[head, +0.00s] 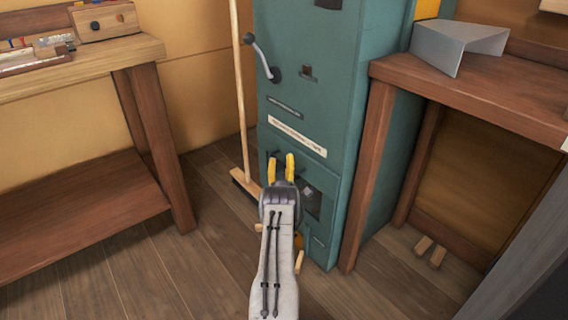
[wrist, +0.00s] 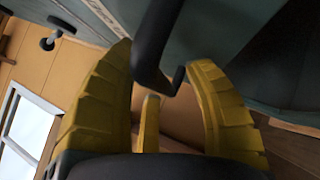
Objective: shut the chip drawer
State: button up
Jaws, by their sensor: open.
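My gripper (head: 281,160) is in front of the lower part of the teal cabinet (head: 310,110), its yellow fingers pointing toward it. In the wrist view my gripper (wrist: 160,85) is open, with a finger on each side. A dark bar (wrist: 156,45), perhaps a handle, shows between the fingers; I cannot tell whether they touch it. The chip drawer seems to be the lower teal front (head: 322,182) under the white label strip. My gripper and arm hide part of that front. I cannot tell how far out it stands.
A broom (head: 240,100) leans just left of the cabinet. A wooden bench (head: 90,60) stands at the left, and another bench (head: 450,95) with a grey bent sheet (head: 455,45) at the right. A grey crank (head: 262,58) sticks out above. Plank floor is clear at left.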

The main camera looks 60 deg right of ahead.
jog(key=shift+f, duration=0.1)
jog(key=v, duration=0.7)
jog(key=shift+a, duration=0.2)
dwell(0.6)
